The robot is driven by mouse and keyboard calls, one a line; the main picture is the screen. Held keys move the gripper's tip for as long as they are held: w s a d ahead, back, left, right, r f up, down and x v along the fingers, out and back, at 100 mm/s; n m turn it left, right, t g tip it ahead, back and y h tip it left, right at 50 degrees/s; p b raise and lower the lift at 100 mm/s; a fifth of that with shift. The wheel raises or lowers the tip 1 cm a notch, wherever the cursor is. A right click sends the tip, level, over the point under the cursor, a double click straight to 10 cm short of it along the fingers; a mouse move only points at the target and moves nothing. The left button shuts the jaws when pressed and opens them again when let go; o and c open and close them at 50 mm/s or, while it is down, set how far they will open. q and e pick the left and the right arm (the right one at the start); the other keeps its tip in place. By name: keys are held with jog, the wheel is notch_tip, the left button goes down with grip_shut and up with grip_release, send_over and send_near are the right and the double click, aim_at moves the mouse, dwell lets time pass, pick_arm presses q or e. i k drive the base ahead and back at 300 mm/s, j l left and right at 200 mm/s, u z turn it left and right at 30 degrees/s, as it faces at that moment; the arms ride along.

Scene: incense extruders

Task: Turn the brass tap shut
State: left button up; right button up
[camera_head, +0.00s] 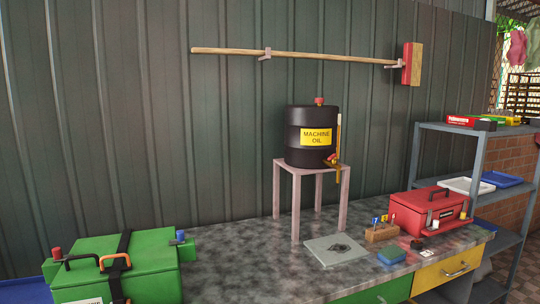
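A small brass tap (332,160) sits low on the right front of a black drum (301,152) with a yellow "MACHINE OIL" label. The drum has a red cap on top and stands upright on a pale four-legged stand (293,167). A thin upright tube rises beside the tap. The tap is too small for me to tell how its handle is turned. Neither of my grippers is in view.
The stand is on a mottled grey workbench (232,262). A blue block (391,256), a small wooden holder (381,232) and a red toolbox (430,209) are to the right. A green case (112,266) is at left.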

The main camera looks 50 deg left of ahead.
aim_at(334, 156)
jog(key=u, duration=1.25)
